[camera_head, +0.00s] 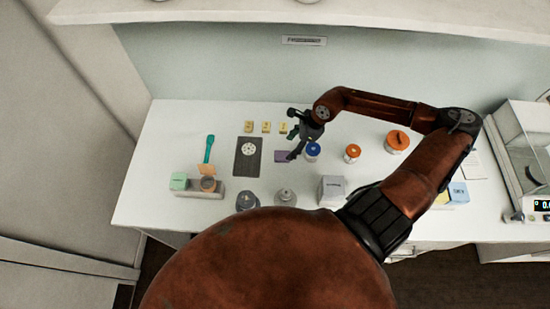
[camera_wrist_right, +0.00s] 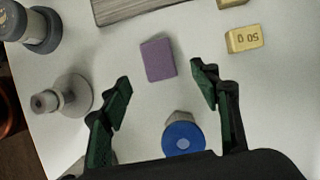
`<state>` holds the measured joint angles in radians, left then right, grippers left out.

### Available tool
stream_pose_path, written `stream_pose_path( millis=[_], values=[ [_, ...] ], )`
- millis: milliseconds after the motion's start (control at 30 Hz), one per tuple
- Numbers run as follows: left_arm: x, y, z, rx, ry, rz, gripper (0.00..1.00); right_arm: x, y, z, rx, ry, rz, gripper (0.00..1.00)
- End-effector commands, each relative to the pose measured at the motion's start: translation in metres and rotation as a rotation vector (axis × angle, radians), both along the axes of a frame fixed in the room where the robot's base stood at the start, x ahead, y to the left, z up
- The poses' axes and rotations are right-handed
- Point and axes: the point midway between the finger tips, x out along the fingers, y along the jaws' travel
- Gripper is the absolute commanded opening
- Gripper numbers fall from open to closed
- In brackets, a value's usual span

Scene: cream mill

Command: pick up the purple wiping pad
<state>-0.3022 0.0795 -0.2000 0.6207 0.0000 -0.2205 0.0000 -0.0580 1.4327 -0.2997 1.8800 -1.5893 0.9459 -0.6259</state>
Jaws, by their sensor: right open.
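The purple wiping pad (camera_head: 283,156) lies flat on the white table, to the right of a dark grey mat. In the right wrist view the pad (camera_wrist_right: 157,60) lies ahead of the fingertips, between their lines and apart from them. My right gripper (camera_head: 292,134) is above the table close to the pad, and its fingers hide part of the surface there. My left gripper is not in either view.
A blue-lidded jar (camera_wrist_right: 183,139) stands near the right gripper's fingers. A yellow block (camera_wrist_right: 243,39) and a grey knobbed weight (camera_wrist_right: 66,97) flank the pad. The dark mat (camera_head: 247,170) is to its left. An orange-lidded jar (camera_head: 352,152) stands further right.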

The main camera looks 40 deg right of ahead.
Motion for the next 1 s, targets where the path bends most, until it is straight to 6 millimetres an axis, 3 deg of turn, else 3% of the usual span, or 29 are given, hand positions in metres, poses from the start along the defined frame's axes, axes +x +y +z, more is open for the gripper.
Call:
stream_pose_path(
  millis=[567,833,1000],
  values=[
    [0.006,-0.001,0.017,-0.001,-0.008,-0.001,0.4,0.019,0.025,-0.059,0.006,-0.004,0.004,0.56],
    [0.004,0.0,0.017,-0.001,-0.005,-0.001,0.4,0.019,0.025,-0.062,0.005,-0.004,0.004,0.56],
    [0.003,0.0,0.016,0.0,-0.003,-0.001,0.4,0.019,0.025,-0.062,0.005,-0.004,0.004,0.45]
  ],
)
